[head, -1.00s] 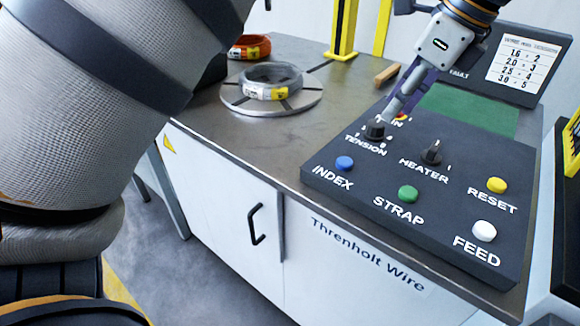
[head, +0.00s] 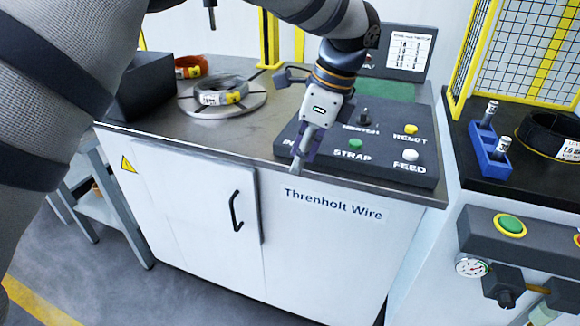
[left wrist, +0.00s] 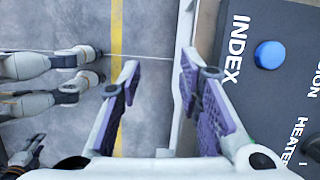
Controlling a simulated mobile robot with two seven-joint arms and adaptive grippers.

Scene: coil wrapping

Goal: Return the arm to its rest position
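My left gripper (head: 300,160) hangs point-down at the front left edge of the dark control panel (head: 425,178) in the head view. In the left wrist view my left gripper (left wrist: 158,75) shows two purple-padded fingers, apart, with nothing between them. The blue INDEX button (left wrist: 270,54) lies to the right of the fingers there; in the head view my gripper covers that corner, including the TENSION knob. The heater knob (head: 364,117), green STRAP button (head: 355,144), yellow RESET button (head: 411,129) and white FEED button (head: 410,155) show. My right gripper cannot be made out clearly.
A wire coil (head: 222,92) lies on a round plate (head: 187,103) on the bench. An orange coil (head: 190,67) sits behind it. The cabinet door handle (head: 236,212) sticks out below. A blue holder (head: 489,152) and dark coil (head: 553,134) stand right. Floor is open at left.

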